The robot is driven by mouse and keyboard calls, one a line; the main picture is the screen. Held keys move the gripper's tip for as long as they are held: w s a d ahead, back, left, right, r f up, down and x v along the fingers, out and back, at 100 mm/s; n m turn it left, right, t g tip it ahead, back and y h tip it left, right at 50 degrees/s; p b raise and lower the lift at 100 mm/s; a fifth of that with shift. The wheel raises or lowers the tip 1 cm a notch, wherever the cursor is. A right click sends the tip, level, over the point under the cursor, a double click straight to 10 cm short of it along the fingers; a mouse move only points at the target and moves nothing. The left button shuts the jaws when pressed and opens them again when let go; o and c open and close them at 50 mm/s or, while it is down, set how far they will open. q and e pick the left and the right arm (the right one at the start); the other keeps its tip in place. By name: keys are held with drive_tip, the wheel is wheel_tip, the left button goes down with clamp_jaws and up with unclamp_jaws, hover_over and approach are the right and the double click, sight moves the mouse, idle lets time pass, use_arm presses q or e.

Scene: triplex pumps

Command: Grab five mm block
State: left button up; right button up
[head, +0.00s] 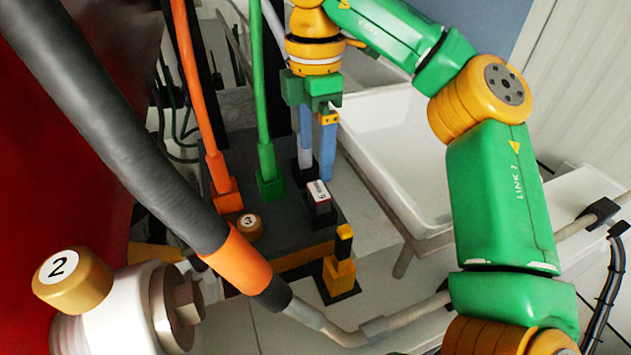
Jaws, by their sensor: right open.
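A small dark block (319,193) with a white label on top stands on the dark grey stand; the label shows what looks like a 5, with smaller print too small to read. I take it for the five mm block. My right gripper (316,170) points down just behind and above it, its two fingers apart with nothing seen between them. From this angle I cannot tell whether a fingertip touches the block. My left gripper is not in view.
A thick grey hose (120,130) crosses the left. A white basin (395,150) lies behind right.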

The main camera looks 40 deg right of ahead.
sight(319, 190)
drive_tip(key=s+f, duration=0.1)
drive_tip(key=s+a+f, duration=0.1)
drive_tip(key=s+f+b, duration=0.1)
drive_tip(key=shift+a+f, duration=0.15)
drive_tip(key=shift+a, duration=0.1)
drive_tip(key=shift+w+d+f, duration=0.1)
drive_tip(key=shift+d+f, duration=0.1)
drive_tip(key=shift+f, duration=0.9)
drive_tip(key=shift+w+d+f, duration=0.2)
drive_tip(key=shift+w+f, duration=0.1)
drive_tip(key=shift+w, duration=0.05)
drive_tip(key=shift+s+a+r, duration=0.15)
drive_tip(key=shift+s+a, duration=0.05)
drive_tip(key=shift+s, duration=0.05)
drive_tip(key=c, duration=0.9)
clamp_jaws()
drive_tip(key=shift+w+r, duration=0.1)
drive_tip(key=shift+r, duration=0.05)
wheel_tip(319, 190, up, 2)
drive_tip(key=shift+w+r, duration=0.1)
drive_tip(key=shift+r, duration=0.15)
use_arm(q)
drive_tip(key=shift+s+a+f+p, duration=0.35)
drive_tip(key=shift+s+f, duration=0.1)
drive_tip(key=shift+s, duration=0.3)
use_arm(e)
drive_tip(key=s+a+r, duration=0.8)
drive_tip(key=s+r, duration=0.2)
drive_tip(key=s, duration=0.1)
drive_tip(key=shift+s, duration=0.3)
